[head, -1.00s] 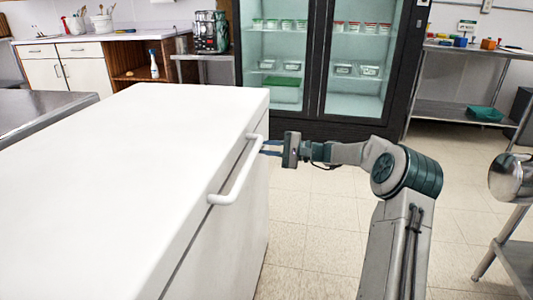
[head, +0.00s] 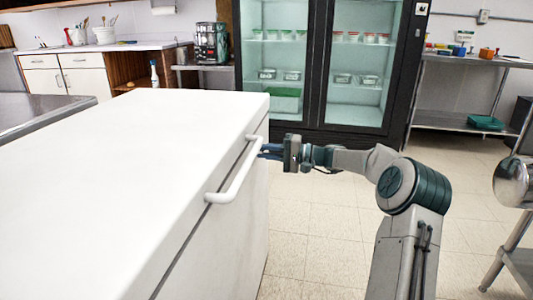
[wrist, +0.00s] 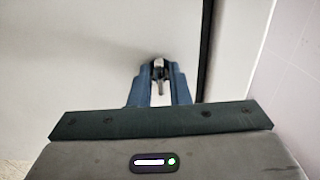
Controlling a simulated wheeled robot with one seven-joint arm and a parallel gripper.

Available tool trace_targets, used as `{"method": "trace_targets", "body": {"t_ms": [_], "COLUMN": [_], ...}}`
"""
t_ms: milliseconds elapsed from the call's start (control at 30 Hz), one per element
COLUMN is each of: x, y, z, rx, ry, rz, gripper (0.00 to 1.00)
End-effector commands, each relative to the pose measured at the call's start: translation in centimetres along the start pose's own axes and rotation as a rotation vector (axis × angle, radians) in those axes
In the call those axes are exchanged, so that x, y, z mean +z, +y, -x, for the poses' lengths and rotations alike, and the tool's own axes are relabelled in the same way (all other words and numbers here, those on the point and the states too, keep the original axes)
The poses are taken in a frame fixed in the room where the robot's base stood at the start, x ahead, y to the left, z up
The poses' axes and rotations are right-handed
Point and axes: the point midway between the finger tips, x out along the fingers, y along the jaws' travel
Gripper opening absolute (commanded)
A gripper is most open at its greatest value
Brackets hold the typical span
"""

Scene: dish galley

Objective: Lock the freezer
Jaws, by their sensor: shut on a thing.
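The white chest freezer (head: 120,180) fills the left of the head view with its lid down. A white bar handle (head: 236,178) runs along its front edge. My gripper (head: 264,151) is at the freezer's front face, just beyond the handle's far end. In the wrist view, the blue fingers (wrist: 159,72) are shut on a small grey metal key (wrist: 158,84) at the freezer's white face (wrist: 80,60). The lock behind the fingertips is mostly hidden, and I cannot tell how far the key is turned.
A glass-door fridge (head: 320,70) with tubs stands behind. A steel shelf table (head: 465,115) is at the back right, and a metal stand (head: 515,262) with a shiny bowl (head: 513,182) is at the near right. The tiled floor between is clear.

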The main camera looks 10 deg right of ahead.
Motion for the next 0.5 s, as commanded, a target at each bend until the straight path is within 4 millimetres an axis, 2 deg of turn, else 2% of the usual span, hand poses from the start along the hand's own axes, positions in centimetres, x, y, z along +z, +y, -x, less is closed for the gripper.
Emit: {"method": "trace_targets", "body": {"t_ms": [233, 267, 300, 500], "x": [-0.02, -0.02, -0.02, -0.01], "y": [0.04, 0.04, 0.04, 0.02], "z": [0.05, 0.05, 0.05, 0.03], "rx": [0.001, 0.001, 0.001, 0.0], "ry": [0.001, 0.001, 0.001, 0.0], "rz": [-0.001, -0.001, -0.001, -0.001], "gripper": [0.0, 0.24, 0.31, 0.31]}}
